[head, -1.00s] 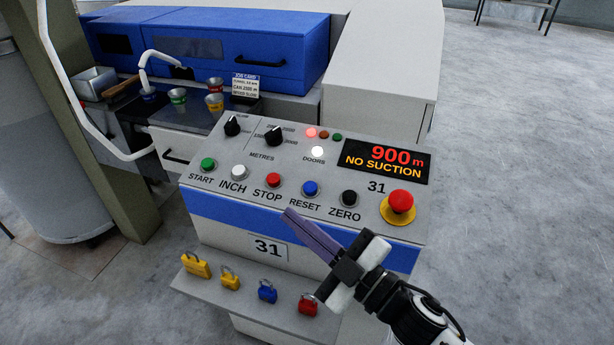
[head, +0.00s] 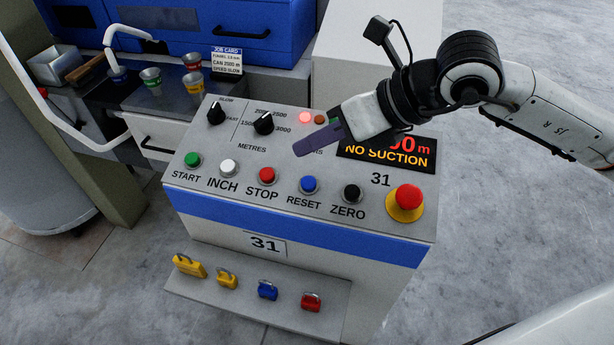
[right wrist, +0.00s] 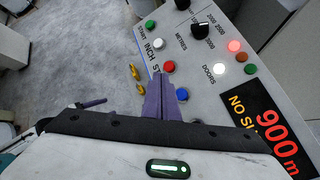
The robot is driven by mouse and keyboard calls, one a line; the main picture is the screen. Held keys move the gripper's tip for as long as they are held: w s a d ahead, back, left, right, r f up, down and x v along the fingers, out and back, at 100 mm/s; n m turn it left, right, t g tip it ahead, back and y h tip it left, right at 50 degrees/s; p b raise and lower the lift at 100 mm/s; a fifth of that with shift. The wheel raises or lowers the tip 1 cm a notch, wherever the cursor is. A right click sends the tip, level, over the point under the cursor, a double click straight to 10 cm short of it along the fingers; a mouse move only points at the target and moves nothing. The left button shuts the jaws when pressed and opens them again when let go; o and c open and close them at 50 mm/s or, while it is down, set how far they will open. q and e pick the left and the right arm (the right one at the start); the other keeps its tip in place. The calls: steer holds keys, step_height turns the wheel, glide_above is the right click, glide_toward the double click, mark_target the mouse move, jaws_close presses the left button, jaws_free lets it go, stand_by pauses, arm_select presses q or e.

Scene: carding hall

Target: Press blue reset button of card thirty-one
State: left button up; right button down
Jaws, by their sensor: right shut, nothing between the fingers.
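The blue reset button (head: 309,185) sits in the button row of the panel marked 31 (head: 262,244), between the red stop button (head: 267,175) and the black zero button (head: 352,193). My right gripper (head: 297,150) is shut and empty, its purple fingers above the panel, up-picture of the reset button and apart from it in the head view. In the right wrist view the shut fingertips (right wrist: 161,78) point toward the button row, and the blue button (right wrist: 182,94) shows just right of them. My left gripper is not in view.
A red emergency knob on a yellow base (head: 405,203) stands at the panel's right. The display (head: 390,152), partly covered by my arm, reads NO SUCTION. Small cups (head: 151,78) stand behind the panel.

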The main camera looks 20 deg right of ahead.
steer(key=b, duration=0.4)
glide_above(309, 184)
steer(key=s, duration=0.2)
steer(key=f, duration=0.7)
steer(key=shift+w+d+f, duration=0.15)
steer(key=shift+w+f, duration=0.05)
steer(key=shift+f, duration=0.05)
steer(key=shift+f+b, duration=0.3)
steer(key=shift+w+d+f, duration=0.1)
steer(key=shift+w+f, duration=0.1)
steer(key=shift+f+b, duration=0.1)
steer(key=shift+b, duration=0.25)
stand_by(0.6)
steer(key=shift+w+f+b, duration=0.1)
steer(key=shift+f+b, duration=0.2)
steer(key=shift+b, duration=0.25)
